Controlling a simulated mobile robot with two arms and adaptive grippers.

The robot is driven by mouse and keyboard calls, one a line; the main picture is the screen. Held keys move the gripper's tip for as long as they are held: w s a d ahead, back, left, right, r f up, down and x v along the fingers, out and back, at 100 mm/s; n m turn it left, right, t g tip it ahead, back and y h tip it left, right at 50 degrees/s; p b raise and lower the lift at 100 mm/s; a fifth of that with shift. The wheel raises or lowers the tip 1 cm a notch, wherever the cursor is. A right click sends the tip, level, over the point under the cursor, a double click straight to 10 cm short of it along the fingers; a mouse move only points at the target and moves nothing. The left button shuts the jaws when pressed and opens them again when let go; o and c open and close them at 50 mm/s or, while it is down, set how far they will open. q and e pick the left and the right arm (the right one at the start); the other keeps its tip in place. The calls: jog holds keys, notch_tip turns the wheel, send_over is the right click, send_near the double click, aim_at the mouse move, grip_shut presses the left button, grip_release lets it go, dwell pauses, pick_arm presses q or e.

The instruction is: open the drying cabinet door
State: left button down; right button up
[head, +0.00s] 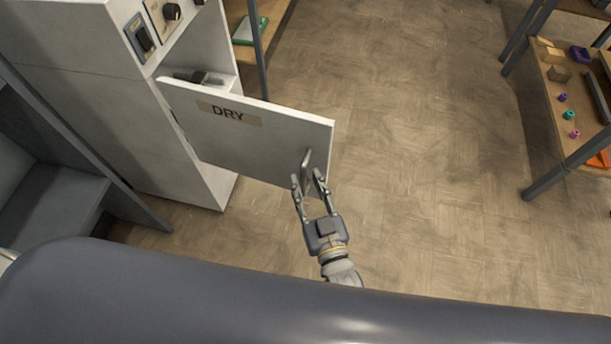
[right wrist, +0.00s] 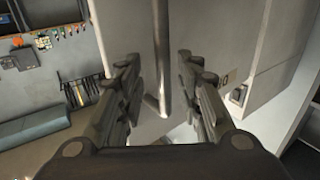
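The white drying cabinet (head: 215,185) stands at the left in the head view. Its door (head: 260,145), labelled DRY, is swung well out from the cabinet front. The door's upright bar handle (head: 306,160) is near its free edge. My right gripper (head: 308,183) is at the handle with its fingers spread. In the right wrist view, the handle bar (right wrist: 161,50) passes between the fingers of the right gripper (right wrist: 158,75), with a gap on both sides. My left gripper is not in view.
A dark object (head: 205,78) sits in the cabinet opening. Knobs (head: 172,12) are on the panel above. A table (head: 560,115) with small coloured parts stands at the right. The floor (head: 420,150) between is clear.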

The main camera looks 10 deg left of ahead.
jog(key=v, duration=0.9)
jog(key=shift+s+d, duration=0.2)
jog(key=shift+s, duration=0.05)
